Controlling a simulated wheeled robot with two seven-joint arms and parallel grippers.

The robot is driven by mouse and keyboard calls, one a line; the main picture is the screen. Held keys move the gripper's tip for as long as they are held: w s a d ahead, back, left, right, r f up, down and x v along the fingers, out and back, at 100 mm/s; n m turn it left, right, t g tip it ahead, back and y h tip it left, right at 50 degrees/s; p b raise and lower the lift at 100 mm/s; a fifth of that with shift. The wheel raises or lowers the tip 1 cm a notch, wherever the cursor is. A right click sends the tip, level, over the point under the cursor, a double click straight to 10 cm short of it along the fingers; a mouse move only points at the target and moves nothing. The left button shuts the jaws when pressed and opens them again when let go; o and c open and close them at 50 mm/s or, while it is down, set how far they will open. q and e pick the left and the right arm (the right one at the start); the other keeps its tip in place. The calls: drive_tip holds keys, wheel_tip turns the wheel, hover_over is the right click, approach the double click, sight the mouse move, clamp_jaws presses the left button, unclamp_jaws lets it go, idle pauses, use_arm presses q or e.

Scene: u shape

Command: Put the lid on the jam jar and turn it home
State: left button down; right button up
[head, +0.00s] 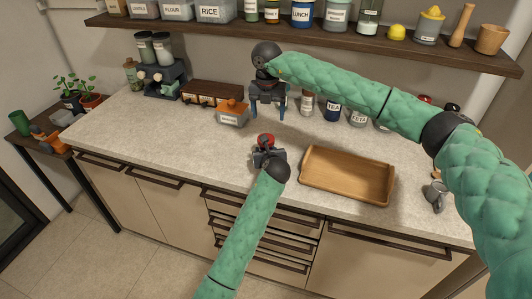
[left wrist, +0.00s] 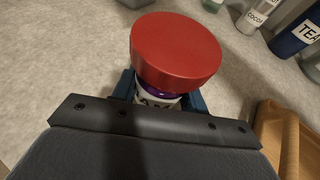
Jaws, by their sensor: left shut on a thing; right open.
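The jam jar (left wrist: 157,98) has a white label and dark purple contents. It stands upright on the counter between the fingers of my left gripper (head: 267,155), which is shut on it. The red lid (head: 266,139) sits on top of the jar, and it also shows large in the left wrist view (left wrist: 176,50). I cannot tell how tightly it is seated. My right gripper (head: 268,105) is open and empty, fingers pointing down, above the counter behind the jar. The gripper hides most of the jar in the head view.
A wooden tray (head: 347,176) lies on the counter to the right of the jar. An orange-lidded container (head: 232,112) stands behind left. Labelled canisters such as TEA (head: 332,112) stand along the back under the shelf (head: 190,25).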

drive_tip(key=n, duration=0.5)
drive_tip(key=s+n, duration=0.1)
drive_tip(key=n, duration=0.2)
drive_tip(key=shift+a+f, duration=0.2)
drive_tip(key=shift+f, duration=0.05)
drive_tip(key=n, duration=0.4)
drive_tip(key=shift+s+a+g, duration=0.1)
drive_tip(key=shift+g, duration=0.2)
drive_tip(key=n, duration=0.4)
drive_tip(key=shift+f, duration=0.1)
drive_tip(key=shift+f, duration=3.95)
